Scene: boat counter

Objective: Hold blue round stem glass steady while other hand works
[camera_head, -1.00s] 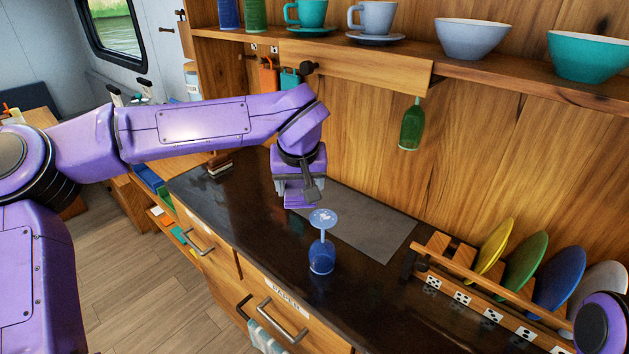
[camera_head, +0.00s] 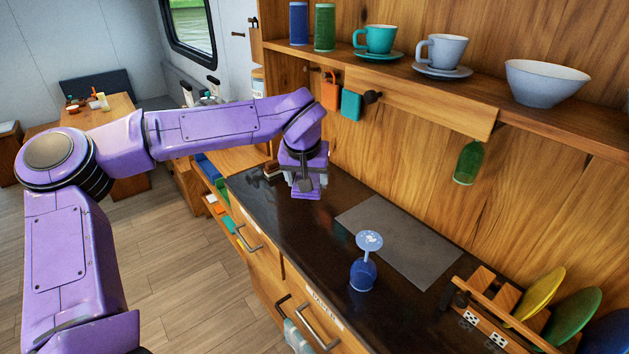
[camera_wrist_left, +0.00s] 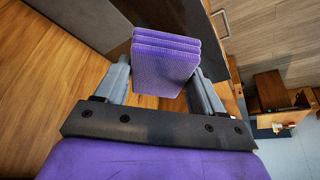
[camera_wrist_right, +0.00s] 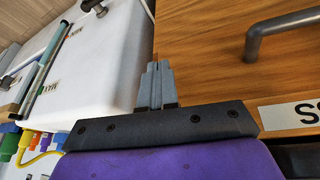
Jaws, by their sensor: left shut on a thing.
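The blue round stem glass (camera_head: 363,275) stands upside down on the dark counter, bowl down and its pale round foot on top. Nothing touches it. My left gripper (camera_head: 306,184) is over the counter, left of and farther back than the glass. It is shut on a purple layered block (camera_wrist_left: 166,62), like a folded cloth, which shows between both fingers in the left wrist view. My right gripper (camera_wrist_right: 155,84) shows only in its own wrist view, its fingers together and empty, and the glass is not in that view.
A grey mat (camera_head: 400,245) lies on the counter behind the glass. A wooden rack (camera_head: 490,310) with upright plates stands at the right. A green bottle (camera_head: 468,163) hangs under the shelf. In the right wrist view are a drawer handle (camera_wrist_right: 285,30) and a white box (camera_wrist_right: 90,70).

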